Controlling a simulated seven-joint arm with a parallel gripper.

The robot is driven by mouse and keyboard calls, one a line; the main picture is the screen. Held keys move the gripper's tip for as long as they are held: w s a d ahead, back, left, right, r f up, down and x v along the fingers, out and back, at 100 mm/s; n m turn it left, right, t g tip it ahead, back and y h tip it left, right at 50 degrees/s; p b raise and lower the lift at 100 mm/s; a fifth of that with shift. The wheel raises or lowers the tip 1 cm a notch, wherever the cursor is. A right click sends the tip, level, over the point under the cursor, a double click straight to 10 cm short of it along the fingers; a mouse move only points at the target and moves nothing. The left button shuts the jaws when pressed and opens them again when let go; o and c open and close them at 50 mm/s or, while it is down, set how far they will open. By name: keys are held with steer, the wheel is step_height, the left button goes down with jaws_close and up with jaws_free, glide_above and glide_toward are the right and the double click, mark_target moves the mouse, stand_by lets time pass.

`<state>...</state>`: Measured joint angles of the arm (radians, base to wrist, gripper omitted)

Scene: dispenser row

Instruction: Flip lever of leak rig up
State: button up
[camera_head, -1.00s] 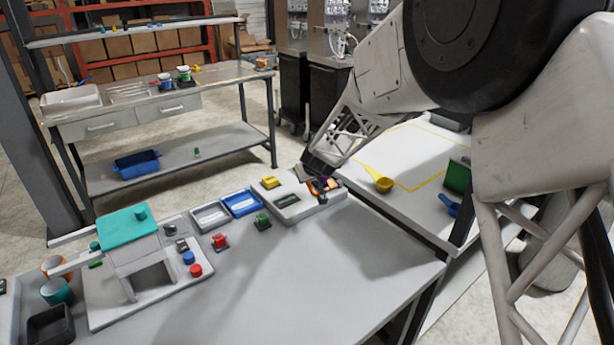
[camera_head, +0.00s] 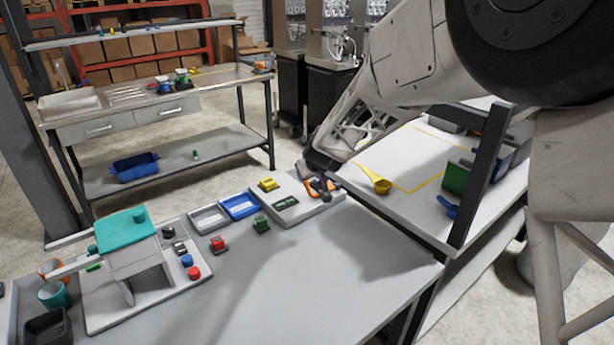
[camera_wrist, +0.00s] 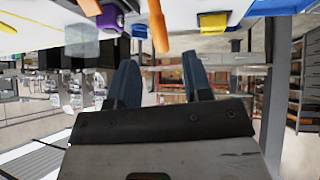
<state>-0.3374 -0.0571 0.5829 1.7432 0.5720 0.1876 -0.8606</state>
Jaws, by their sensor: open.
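The leak rig (camera_head: 292,207) is a pale flat base with a dark green panel and a yellow block (camera_head: 267,184); the block also shows in the wrist view (camera_wrist: 196,48). At its far right end are an orange part (camera_head: 312,188) and a dark purple part. In the wrist view an orange bar (camera_wrist: 158,26), which looks like the lever, hangs beside a purple piece (camera_wrist: 109,18). My gripper (camera_wrist: 160,50) is open and empty, its two dark fingers near the orange bar. I cannot tell whether they touch it. In the head view the wrist partly hides this end.
Blue and grey trays (camera_head: 239,206) and red and green blocks lie left of the rig. A teal-topped stand (camera_head: 128,230) is at the left. A second table with a yellow scoop (camera_head: 380,186) and a dark upright post (camera_head: 482,175) is at right. The front tabletop is clear.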

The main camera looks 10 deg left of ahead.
steer(key=shift+v, duration=1.15)
steer(key=shift+s+d+r, duration=0.1)
steer(key=s+d+r+m+g+h, duration=0.1)
steer(key=s+d+r+m, duration=0.1)
steer(key=s+d+r, duration=0.5)
steer(key=s+d+r+m+g, duration=0.1)
steer(key=s+d+r, duration=0.1)
steer(key=s+d, duration=0.8)
steer(key=s+d+m+g+h, duration=0.1)
steer(key=s+d, duration=0.2)
steer(key=s, duration=0.6)
steer(key=s+d+m+h, duration=0.1)
steer(key=s+d, duration=0.3)
steer(key=s, duration=0.6)
steer(key=s+d+m+g+h, duration=0.1)
steer(key=s+d+m, duration=0.2)
steer(key=s, duration=0.6)
steer(key=shift+s+d+g, duration=0.25)
steer(key=shift+d+g, duration=0.05)
steer(key=shift+d, duration=0.3)
